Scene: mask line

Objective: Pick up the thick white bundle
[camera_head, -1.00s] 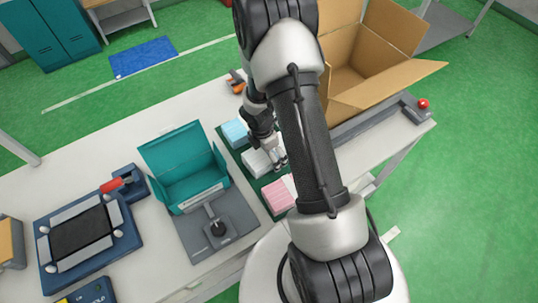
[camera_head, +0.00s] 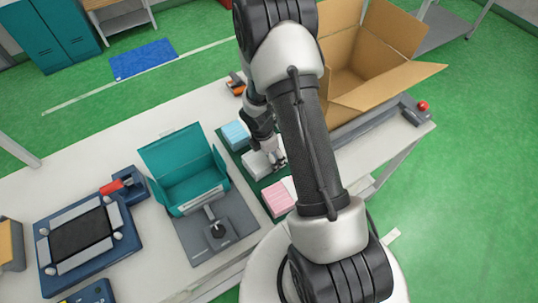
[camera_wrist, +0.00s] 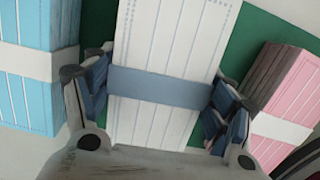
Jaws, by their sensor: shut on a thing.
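The thick white bundle (camera_wrist: 165,45) fills the middle of the wrist view, with a grey-blue band around it. My gripper (camera_wrist: 160,95) has a finger on each side of the bundle, shut on it at the band. In the head view the white bundle (camera_head: 256,167) shows between a blue bundle and a pink bundle, partly hidden by my gripper (camera_head: 274,158). I cannot tell whether it is clear of the green mat (camera_head: 235,149) beneath.
A light blue bundle (camera_wrist: 35,90) with a white band stands to the left, a pink bundle (camera_wrist: 280,95) to the right. A teal open box (camera_head: 185,170) is left of the mat. A large open cardboard box (camera_head: 345,85) stands behind at the right.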

